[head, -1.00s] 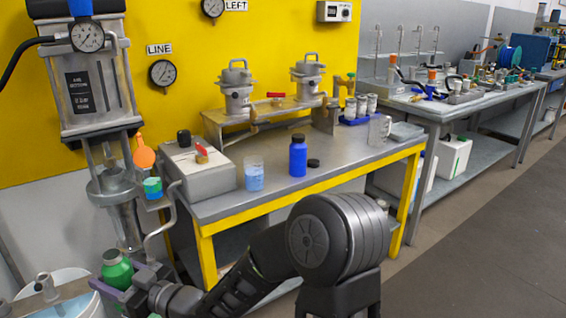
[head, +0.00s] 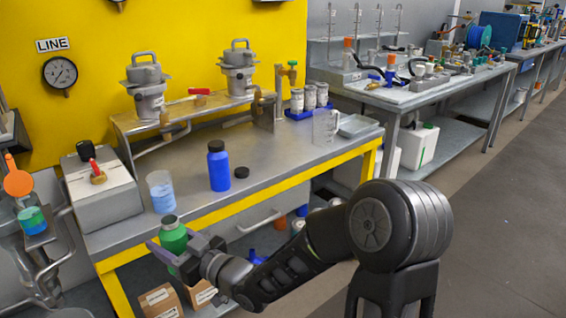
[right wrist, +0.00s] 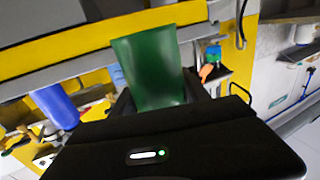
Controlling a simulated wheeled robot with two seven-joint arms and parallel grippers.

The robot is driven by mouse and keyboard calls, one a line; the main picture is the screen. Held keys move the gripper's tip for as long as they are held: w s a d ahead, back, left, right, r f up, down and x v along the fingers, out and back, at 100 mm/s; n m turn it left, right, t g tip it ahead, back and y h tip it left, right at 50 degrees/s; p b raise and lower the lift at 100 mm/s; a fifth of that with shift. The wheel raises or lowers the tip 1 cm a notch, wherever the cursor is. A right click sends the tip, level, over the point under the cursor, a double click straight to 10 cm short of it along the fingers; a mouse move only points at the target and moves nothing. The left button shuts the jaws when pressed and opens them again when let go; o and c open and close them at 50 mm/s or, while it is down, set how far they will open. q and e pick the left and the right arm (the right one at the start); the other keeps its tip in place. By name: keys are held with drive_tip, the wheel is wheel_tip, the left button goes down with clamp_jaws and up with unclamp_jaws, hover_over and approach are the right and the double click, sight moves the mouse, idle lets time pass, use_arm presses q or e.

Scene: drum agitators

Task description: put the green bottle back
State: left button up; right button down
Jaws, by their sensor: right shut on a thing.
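In the right wrist view the green bottle (right wrist: 150,68) stands up between the fingers of my right gripper (right wrist: 158,100), in front of the yellow bench edge. Parts of the bottle are hidden by the gripper. My left gripper is not in view.
A blue bottle (head: 218,168), a black cap (head: 241,172) and a beaker of blue liquid (head: 161,192) stand on the bench (head: 290,160). A grey box (head: 100,196) is at its left end. Cardboard boxes (head: 160,301) lie below. Bench space right of the cap is clear.

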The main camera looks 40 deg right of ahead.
drive_tip(key=shift+d, duration=0.25)
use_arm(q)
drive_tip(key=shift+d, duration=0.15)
